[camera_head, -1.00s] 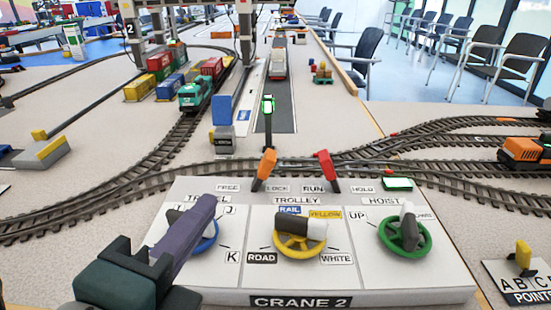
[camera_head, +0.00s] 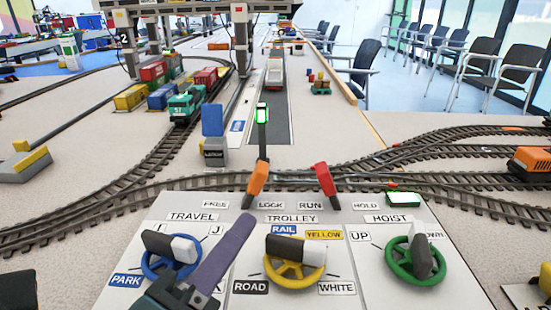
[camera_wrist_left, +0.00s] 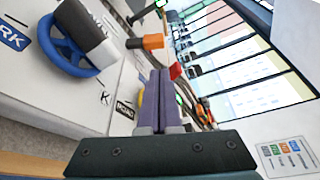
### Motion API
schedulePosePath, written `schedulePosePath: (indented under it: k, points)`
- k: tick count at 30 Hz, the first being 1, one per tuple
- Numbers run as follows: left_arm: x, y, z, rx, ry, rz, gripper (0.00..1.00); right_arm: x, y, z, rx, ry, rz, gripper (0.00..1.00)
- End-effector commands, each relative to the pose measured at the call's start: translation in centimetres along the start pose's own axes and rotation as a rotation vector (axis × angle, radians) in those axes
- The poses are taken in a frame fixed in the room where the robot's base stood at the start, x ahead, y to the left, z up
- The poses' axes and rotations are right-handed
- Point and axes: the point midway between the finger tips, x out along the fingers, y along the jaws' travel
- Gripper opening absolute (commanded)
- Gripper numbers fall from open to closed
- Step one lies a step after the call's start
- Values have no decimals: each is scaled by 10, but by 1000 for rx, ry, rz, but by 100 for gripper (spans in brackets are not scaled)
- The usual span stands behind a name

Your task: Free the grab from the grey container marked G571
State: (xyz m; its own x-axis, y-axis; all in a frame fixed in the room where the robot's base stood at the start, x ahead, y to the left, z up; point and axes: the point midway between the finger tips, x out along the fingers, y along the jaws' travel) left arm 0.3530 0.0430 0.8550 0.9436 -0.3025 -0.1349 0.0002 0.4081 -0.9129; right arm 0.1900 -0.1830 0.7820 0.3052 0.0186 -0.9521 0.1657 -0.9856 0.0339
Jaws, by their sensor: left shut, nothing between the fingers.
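My left gripper (camera_head: 248,222) is shut and empty. Its purple fingers lie above the panel between the blue TRAVEL wheel (camera_head: 157,268) and the yellow TROLLEY wheel (camera_head: 282,276). In the left wrist view the fingers (camera_wrist_left: 158,78) are together, with the blue wheel (camera_wrist_left: 62,52) to their left. An orange lever (camera_head: 256,180) leans right, towards LOCK. A red lever (camera_head: 325,178) leans left, towards RUN. The green HOIST wheel (camera_head: 402,272) is at the right. A gantry crane (camera_head: 190,18) is cut off at the top. I cannot make out the grab or any G571 marking. My right gripper is out of view.
A lit green signal (camera_head: 262,113) stands behind the panel, beside a blue-and-grey post (camera_head: 213,135). A green lamp (camera_head: 403,199) glows near HOLD. A teal locomotive (camera_head: 186,104) and coloured containers stand at the left. A pale-loaded vehicle (camera_head: 274,76) is in the dark lane.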

Motion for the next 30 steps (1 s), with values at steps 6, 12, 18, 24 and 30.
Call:
schedulePosePath:
  k: [6,12,18,24,30]
  points:
    - [26,-2,1,0,-2,-2,0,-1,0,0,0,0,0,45]
    - [64,0,0,-1,-2,-2,0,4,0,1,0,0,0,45]
    - [90,1,0,-1,-1,-1,0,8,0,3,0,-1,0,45]
    - [99,0,0,-1,-1,0,0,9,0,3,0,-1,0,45]
    - [99,0,0,-2,-1,0,0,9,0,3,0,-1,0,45]
